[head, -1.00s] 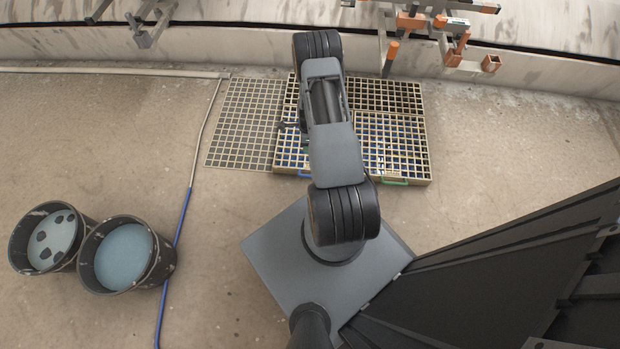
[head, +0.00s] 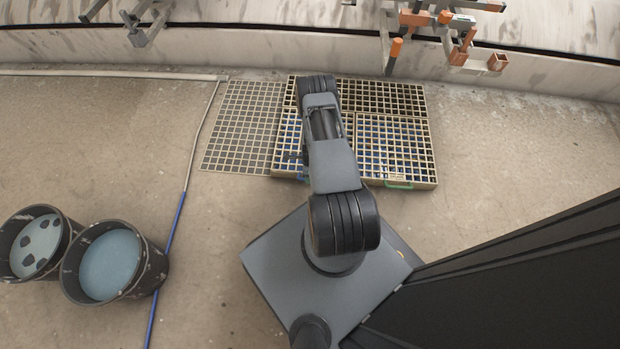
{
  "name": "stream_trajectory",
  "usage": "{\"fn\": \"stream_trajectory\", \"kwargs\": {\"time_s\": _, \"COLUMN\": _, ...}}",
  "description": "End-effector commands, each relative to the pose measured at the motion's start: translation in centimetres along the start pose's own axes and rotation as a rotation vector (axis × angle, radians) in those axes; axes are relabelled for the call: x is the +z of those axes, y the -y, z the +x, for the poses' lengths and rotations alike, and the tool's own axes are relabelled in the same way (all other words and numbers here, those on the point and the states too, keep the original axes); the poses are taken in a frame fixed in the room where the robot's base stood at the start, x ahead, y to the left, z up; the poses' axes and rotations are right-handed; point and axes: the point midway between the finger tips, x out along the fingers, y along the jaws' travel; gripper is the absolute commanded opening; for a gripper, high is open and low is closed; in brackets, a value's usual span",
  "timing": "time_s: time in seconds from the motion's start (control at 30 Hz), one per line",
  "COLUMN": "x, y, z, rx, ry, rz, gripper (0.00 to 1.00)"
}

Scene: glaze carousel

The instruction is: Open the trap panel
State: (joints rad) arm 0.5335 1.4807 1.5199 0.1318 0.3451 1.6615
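A raised yellowish grating (head: 384,98) lies on the floor ahead, over something blue. Its front part has two grid panels: a right panel (head: 396,145) with a green handle (head: 399,185) at its front edge, and a left panel (head: 289,132) with a blue handle (head: 290,176), partly covered by my arm. No label shows which one is the trap panel. My gripper (head: 290,156) shows only as a small dark shape left of my arm, over the left panel near the blue handle. Its fingers are too small and hidden to read, and contact cannot be told.
A flat grid (head: 238,125) lies left of the raised grating. A hose (head: 172,230) runs along the floor on the left, beside two buckets (head: 110,262) (head: 38,243). Orange and grey brackets (head: 440,30) hang at the back wall. The floor right of the grating is clear.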

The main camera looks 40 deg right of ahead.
Motion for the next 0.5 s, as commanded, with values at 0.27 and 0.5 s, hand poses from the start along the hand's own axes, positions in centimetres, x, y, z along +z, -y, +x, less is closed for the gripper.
{"fn": "stream_trajectory", "kwargs": {"time_s": 0.27, "x": 0.02, "y": 0.03, "z": 0.96, "rx": -0.001, "ry": 0.0, "rz": 0.0, "gripper": 0.41}}
{"fn": "stream_trajectory", "kwargs": {"time_s": 0.5, "x": 0.01, "y": 0.01, "z": 0.94, "rx": -0.001, "ry": 0.0, "rz": 0.0, "gripper": 0.38}}
